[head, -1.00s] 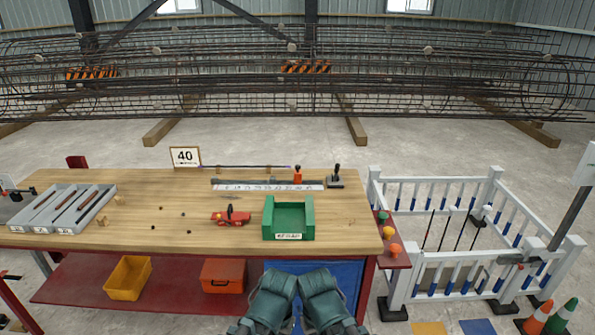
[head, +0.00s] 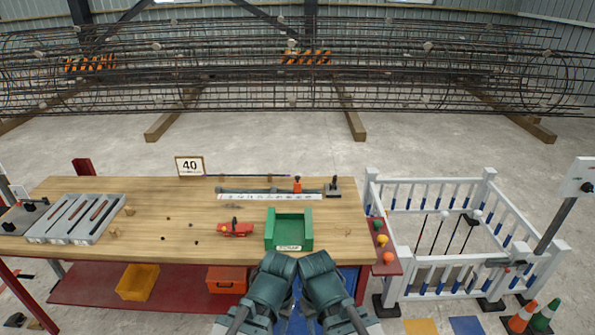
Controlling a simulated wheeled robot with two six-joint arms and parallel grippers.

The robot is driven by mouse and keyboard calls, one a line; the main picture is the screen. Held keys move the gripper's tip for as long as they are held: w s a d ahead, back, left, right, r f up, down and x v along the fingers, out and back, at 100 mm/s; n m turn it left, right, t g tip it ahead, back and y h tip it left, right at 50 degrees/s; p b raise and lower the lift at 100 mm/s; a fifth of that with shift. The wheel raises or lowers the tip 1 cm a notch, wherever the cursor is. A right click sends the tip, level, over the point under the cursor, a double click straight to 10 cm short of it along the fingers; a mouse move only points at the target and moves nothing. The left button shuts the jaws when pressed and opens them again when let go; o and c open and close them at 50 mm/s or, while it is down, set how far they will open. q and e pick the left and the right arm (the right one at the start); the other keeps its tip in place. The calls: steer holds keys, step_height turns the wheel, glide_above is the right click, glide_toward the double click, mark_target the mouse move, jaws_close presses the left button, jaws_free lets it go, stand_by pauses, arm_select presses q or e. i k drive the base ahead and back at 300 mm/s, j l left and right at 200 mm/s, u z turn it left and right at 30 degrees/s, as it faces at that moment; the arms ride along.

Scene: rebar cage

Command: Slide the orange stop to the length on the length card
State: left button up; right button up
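The orange stop (head: 297,184) stands upright near the right end of a white-marked scale (head: 265,197) at the back of the wooden workbench (head: 180,222). The length card (head: 190,166) stands at the back of the bench, left of the scale, and reads 40. A thin dark rod (head: 245,176) lies behind the scale. My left gripper (head: 278,262) and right gripper (head: 314,262) are side by side at the bench's front edge, well short of the stop and touching nothing that I can see. Their fingertips are too unclear to tell open from shut.
A green bin (head: 269,237) stands just ahead of the grippers. A black lever device (head: 333,188) is right of the stop. A red tool (head: 235,229) and a grey divided tray (head: 47,235) lie to the left. A white railing (head: 430,181) stands right of the bench.

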mark_target(296, 188)
steer(key=i, duration=1.95)
